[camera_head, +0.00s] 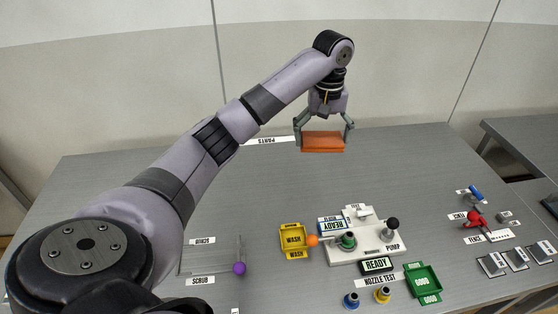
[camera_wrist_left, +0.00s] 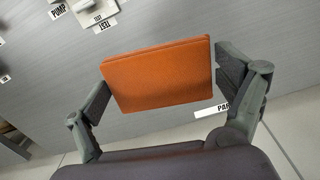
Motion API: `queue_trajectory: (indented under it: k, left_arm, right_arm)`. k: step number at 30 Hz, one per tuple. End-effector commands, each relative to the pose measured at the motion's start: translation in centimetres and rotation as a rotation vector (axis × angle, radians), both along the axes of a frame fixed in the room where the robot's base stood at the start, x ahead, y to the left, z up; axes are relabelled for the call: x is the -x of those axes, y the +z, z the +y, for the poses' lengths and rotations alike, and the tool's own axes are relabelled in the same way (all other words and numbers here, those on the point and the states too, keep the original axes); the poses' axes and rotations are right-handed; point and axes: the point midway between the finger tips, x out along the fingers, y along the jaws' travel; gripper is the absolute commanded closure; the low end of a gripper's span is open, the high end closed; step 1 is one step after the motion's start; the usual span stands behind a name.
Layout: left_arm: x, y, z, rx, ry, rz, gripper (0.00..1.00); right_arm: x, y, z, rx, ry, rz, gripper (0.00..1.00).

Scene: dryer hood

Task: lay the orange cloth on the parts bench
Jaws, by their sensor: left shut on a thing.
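The orange cloth (camera_head: 323,142) is a flat, folded-looking rectangle between the fingers of my left gripper (camera_head: 323,130), near the far edge of the grey bench (camera_head: 200,180). In the left wrist view the cloth (camera_wrist_left: 158,75) spans between the two fingers, which press on its opposite ends. A PARTS label (camera_head: 270,140) lies on the bench just left of the cloth, and part of it shows in the wrist view. I cannot tell whether the cloth touches the bench top. My right gripper is not in view.
A white PUMP plate (camera_head: 370,248), a yellow WASH bin (camera_head: 293,238), a green bin (camera_head: 424,280) and small nozzles stand at the front centre. A purple-knobbed SCRUB fixture (camera_head: 239,268) is at front left. The bench's far left is clear.

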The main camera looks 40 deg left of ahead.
Motion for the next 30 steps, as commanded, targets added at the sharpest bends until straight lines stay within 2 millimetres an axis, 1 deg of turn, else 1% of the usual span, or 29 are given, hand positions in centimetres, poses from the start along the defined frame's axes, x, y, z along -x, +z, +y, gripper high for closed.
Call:
queue_trajectory:
  k: [1, 3, 6, 8, 11, 12, 14, 15, 17, 21, 24, 27, 30]
  left_arm:
    - [-0.5, 0.2, 1.0, 0.003, 0.043, 0.002, 0.32]
    - [-1.0, 0.2, 2.3, 0.003, 0.088, 0.002, 0.32]
    - [-1.4, 0.0, 3.4, 0.003, 0.132, 0.001, 0.32]
    - [-1.5, -0.7, 3.7, 0.001, 0.144, 0.001, 0.32]
    - [-1.5, -2.8, 3.7, 0.003, 0.148, 0.003, 0.32]
    - [-1.4, -3.8, 3.7, 0.004, 0.149, 0.004, 0.32]
    - [-1.4, -5.0, 3.9, -0.001, 0.150, 0.005, 0.32]
    - [-1.4, -6.1, 3.9, -0.001, 0.150, 0.006, 0.32]
    - [-1.4, -7.5, 4.0, -0.002, 0.150, 0.005, 0.32]
    - [-1.3, -11.2, 3.9, -0.002, 0.149, 0.005, 0.32]
    - [-1.4, -13.4, 3.9, -0.001, 0.148, 0.003, 0.32]
    - [-1.4, -14.9, 3.9, -0.001, 0.148, 0.002, 0.32]
    - [-1.5, -15.6, 3.9, 0.000, 0.148, 0.000, 0.32]
  right_arm:
    - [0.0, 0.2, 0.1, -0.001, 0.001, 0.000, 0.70]
    - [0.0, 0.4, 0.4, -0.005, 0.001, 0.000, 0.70]
    - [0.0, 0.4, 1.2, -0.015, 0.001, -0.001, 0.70]
    - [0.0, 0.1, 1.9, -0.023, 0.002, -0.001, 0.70]
    - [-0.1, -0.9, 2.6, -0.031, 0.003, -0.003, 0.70]
    - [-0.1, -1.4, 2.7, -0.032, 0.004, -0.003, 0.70]
    - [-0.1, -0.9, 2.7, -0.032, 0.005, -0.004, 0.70]
    - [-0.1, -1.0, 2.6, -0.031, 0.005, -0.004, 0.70]
    - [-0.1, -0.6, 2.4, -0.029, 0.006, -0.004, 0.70]
    - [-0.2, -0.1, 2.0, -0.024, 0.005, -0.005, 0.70]
    - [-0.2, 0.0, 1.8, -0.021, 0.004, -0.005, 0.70]
    - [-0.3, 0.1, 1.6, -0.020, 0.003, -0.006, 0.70]
    - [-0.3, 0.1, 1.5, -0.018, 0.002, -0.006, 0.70]
